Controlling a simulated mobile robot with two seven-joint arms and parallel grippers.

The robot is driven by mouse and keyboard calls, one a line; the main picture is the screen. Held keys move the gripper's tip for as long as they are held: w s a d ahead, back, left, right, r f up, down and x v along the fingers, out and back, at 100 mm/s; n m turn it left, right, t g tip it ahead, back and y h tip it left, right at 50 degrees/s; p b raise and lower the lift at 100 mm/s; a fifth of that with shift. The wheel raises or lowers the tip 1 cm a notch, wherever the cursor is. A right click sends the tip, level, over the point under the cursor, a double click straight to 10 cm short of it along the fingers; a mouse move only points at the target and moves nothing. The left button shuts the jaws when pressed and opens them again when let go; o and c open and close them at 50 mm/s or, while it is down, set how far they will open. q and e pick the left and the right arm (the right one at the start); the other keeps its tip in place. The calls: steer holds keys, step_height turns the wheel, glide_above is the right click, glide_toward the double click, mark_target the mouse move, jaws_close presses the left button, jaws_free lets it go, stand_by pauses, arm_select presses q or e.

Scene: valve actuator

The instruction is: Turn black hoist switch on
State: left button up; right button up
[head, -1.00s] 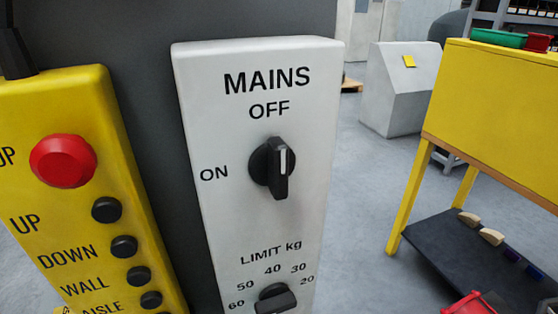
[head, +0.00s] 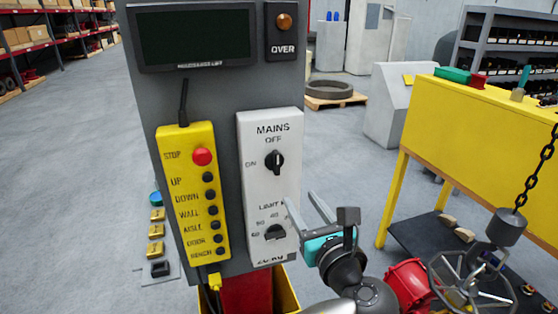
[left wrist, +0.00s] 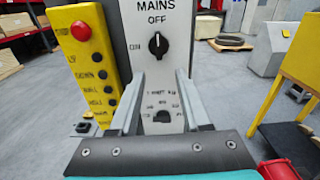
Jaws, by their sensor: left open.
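The black MAINS switch (head: 274,161) is a rotary knob on the white panel (head: 287,190). Its handle is upright, with the white mark at the top, towards OFF; ON is printed to its left. The switch also shows in the left wrist view (left wrist: 158,45), ahead of and above the fingertips. My left gripper (head: 300,198) is open and empty, in front of the panel's lower right, below the switch and apart from it. In the left wrist view its two fingers (left wrist: 158,74) stand either side of the LIMIT area. My right gripper is not in view.
A black LIMIT kg knob (head: 275,232) sits below the switch. A yellow button pendant (head: 190,225) hangs at left, and a dark screen (head: 195,38) is above. A yellow bench (head: 465,125) stands right, near a hanging chain (head: 538,175) and handwheel (head: 470,283).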

mark_target(277, 158)
arm_select(q)
steer(key=x, duration=0.4)
steer(key=r+p+x, duration=0.1)
steer(key=x, duration=0.4)
steer(key=r+x, duration=0.1)
steer(key=x, duration=0.4)
steer(key=shift+w+a+r, duration=0.1)
steer(key=shift+a+r, duration=0.15)
steer(key=c, duration=0.7)
steer(key=shift+f, duration=0.1)
jaws_close()
steer(key=shift+f, duration=0.1)
